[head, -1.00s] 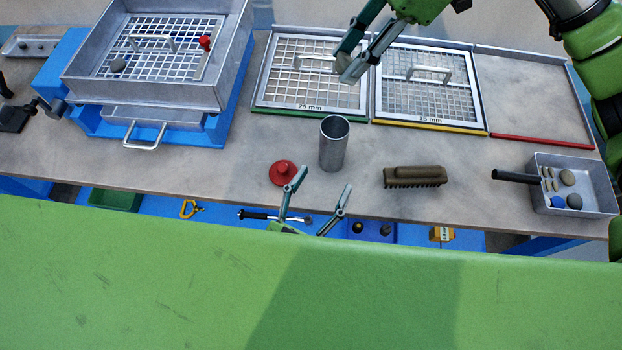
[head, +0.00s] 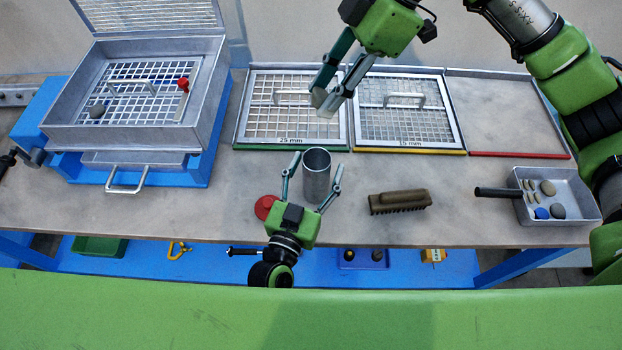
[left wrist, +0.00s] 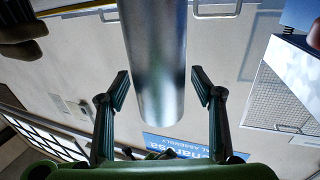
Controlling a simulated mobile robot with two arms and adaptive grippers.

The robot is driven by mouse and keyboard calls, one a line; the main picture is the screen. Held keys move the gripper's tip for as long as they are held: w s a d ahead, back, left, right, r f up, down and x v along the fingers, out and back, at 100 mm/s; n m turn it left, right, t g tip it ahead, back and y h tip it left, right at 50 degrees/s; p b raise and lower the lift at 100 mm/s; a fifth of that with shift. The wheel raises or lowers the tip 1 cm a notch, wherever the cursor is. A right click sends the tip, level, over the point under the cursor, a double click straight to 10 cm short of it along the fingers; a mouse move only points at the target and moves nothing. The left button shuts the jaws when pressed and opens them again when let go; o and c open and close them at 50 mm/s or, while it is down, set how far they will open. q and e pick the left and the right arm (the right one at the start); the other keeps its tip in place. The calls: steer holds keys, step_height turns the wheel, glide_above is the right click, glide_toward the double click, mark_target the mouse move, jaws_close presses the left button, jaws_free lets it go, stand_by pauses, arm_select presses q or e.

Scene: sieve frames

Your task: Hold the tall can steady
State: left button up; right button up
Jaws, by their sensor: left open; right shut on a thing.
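The tall can (head: 317,178), a plain metal cylinder with an open top, stands upright on the bench. My left gripper (head: 312,182) is open, with one finger on each side of the can. In the left wrist view the can (left wrist: 157,60) hangs between the spread fingers (left wrist: 160,92), with a gap on both sides.
A red knobbed disc (head: 265,208) lies close left of my left gripper. A brush (head: 399,201) lies right of the can. Behind are the 25 mm sieve (head: 240,140) and 15 mm sieve (head: 456,135). A scoop tray (head: 585,205) with stones stands far right.

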arm_select(q)
steer(key=shift+w, duration=0.1)
steer(key=c, duration=1.2)
steer(key=shift+c, duration=0.2)
jaws_close()
